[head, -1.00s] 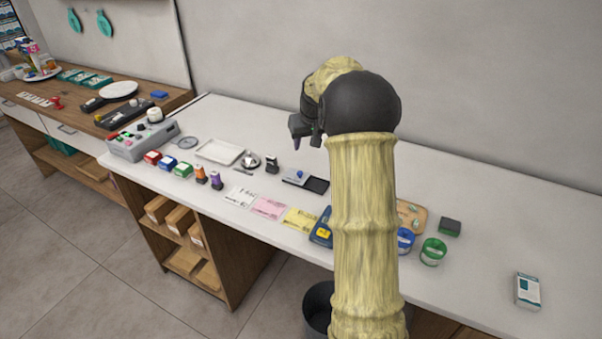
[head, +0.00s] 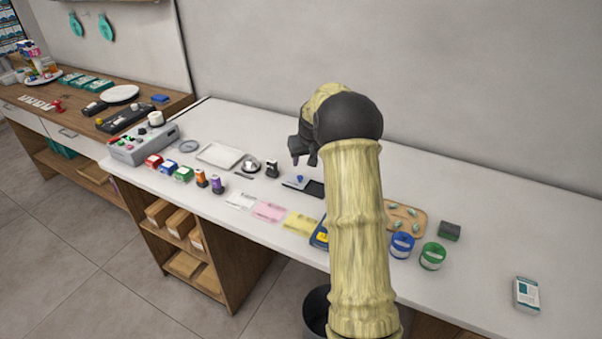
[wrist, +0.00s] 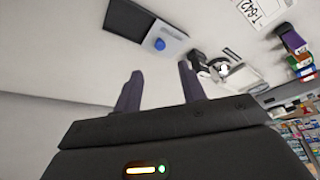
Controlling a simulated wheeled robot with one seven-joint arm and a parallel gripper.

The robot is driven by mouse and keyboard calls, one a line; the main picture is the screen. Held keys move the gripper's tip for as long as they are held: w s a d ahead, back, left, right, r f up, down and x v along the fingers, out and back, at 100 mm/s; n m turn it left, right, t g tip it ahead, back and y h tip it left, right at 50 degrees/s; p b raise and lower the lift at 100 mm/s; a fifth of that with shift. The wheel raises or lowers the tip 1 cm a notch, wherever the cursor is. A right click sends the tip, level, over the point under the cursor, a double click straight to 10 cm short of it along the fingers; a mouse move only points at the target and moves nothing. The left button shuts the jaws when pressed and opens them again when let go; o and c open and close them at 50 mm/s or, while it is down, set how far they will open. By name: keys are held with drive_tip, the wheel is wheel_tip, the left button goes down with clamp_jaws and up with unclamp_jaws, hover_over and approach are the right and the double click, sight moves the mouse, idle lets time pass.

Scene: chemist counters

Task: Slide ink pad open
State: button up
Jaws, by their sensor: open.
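The ink pad (head: 296,184) lies on the white counter just below my gripper in the head view. It has a light grey lid with a blue knob and a dark part (head: 316,189) showing beside it on the right. In the wrist view the ink pad (wrist: 172,47) is at the top, ahead of the fingertips, with its blue knob and its dark part (wrist: 125,18) in sight. My gripper (wrist: 160,72) is open and empty, its two dark fingers apart. In the head view my gripper (head: 303,156) hangs above the counter, apart from the pad.
A black-handled stamp (head: 272,169) and a metal bell-like object (head: 250,165) stand left of the pad. A yellow paper (head: 301,223) and a pink paper (head: 268,211) lie nearer the front edge. A wooden board (head: 415,213) is to the right. The counter behind the pad is clear.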

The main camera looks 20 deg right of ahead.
sight(300, 176)
drive_tip(key=p+x, duration=0.1)
drive_tip(key=x, duration=0.8)
drive_tip(key=shift+w+f, duration=0.15)
drive_tip(key=shift+f, duration=0.25)
clamp_jaws()
